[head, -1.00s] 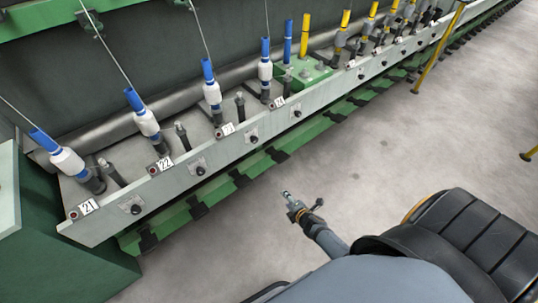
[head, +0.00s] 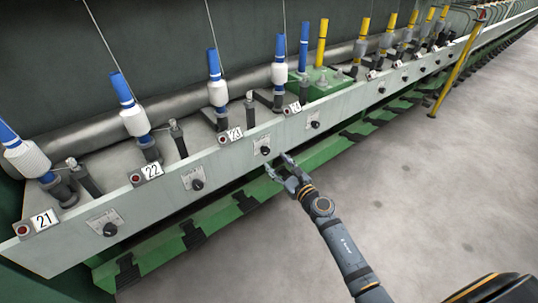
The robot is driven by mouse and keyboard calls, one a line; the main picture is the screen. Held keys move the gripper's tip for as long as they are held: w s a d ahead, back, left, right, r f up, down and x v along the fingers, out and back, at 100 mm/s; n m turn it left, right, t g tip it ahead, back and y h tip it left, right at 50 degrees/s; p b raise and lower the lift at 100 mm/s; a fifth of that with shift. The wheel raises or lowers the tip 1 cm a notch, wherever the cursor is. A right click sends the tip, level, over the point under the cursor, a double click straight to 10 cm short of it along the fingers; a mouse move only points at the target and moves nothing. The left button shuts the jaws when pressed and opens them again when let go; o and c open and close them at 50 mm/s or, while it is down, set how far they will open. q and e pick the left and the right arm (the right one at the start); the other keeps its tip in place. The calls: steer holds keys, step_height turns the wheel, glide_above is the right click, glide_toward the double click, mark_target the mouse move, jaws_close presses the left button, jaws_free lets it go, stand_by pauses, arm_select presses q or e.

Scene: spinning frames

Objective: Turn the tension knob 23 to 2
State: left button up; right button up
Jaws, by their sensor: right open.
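The tension knob 23 (head: 265,151) is a small black knob on a pale dial plate on the grey front rail, just right of the label 23 (head: 236,133). Its pointer setting is too small to read. My right gripper (head: 280,166) is open and empty, close to this knob on its lower right side. Its fingers point toward the rail, and I cannot tell whether they touch it. The knob shows between no fingers. My left gripper is not in view.
Similar knobs sit by label 22 (head: 150,171) and label 21 (head: 43,219), and another knob (head: 315,125) is to the right. Bobbins on spindles stand behind the rail (head: 340,107). A yellow post (head: 452,75) stands at right. The grey floor (head: 420,190) is clear.

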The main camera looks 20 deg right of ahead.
mark_target(267, 153)
steer(key=x, duration=0.6)
steer(key=shift+f+b, duration=0.15)
steer(key=shift+b, duration=0.15)
